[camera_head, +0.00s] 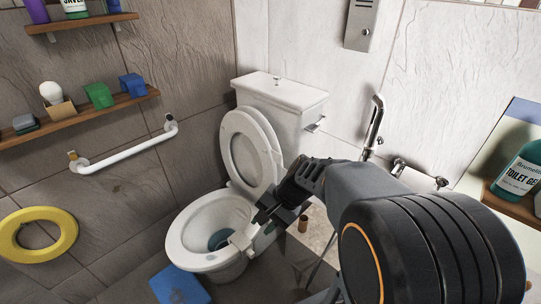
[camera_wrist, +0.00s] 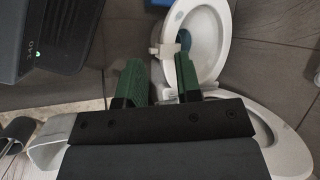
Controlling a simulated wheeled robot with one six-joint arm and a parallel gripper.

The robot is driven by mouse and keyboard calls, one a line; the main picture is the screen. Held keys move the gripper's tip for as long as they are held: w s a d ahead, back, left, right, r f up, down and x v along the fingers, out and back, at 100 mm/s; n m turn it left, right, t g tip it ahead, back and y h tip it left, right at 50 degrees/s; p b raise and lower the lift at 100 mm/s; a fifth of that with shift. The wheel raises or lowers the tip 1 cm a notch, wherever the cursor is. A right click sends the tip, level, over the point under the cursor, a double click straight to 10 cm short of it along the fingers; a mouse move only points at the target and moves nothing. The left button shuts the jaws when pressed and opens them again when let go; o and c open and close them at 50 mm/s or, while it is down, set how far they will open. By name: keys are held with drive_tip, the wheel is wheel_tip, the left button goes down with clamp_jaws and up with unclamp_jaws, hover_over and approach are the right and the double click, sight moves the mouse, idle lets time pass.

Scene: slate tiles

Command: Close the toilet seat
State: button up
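The white toilet (camera_head: 287,95) stands against the back wall. Its oval seat (camera_head: 232,143) is raised, leaning back toward the tank, with a greyish surface showing inside the ring. The bowl (camera_head: 183,240) below is uncovered, and its rim shows in the wrist view (camera_wrist: 224,55). A small white holder (camera_head: 240,241) sits on the bowl's right rim, and it also shows in the wrist view (camera_wrist: 166,48). My gripper (camera_head: 263,221) is open and empty, near the bowl's right side and below the raised seat. Its green fingers (camera_wrist: 157,68) stand apart; contact with the toilet cannot be told.
A blue box (camera_head: 180,286) lies on the floor at the bowl's front left. A white grab rail (camera_head: 125,154) and a yellow ring (camera_head: 38,212) are on the left. A toilet gel bottle (camera_head: 519,170) stands on the right shelf. A metal fixture (camera_head: 374,122) hangs behind my arm.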

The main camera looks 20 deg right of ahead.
drive_tip(key=w+d+m+t+y, duration=0.35)
drive_tip(key=w+m, duration=0.25)
drive_tip(key=m, duration=0.2)
drive_tip(key=m+t+h, duration=0.3)
drive_tip(key=m+t, duration=0.9)
drive_tip(key=m, duration=0.2)
approach(271, 154)
drive_tip(key=b+x, duration=0.1)
drive_tip(key=x, duration=0.7)
drive_tip(key=shift+d, duration=0.15)
clamp_jaws()
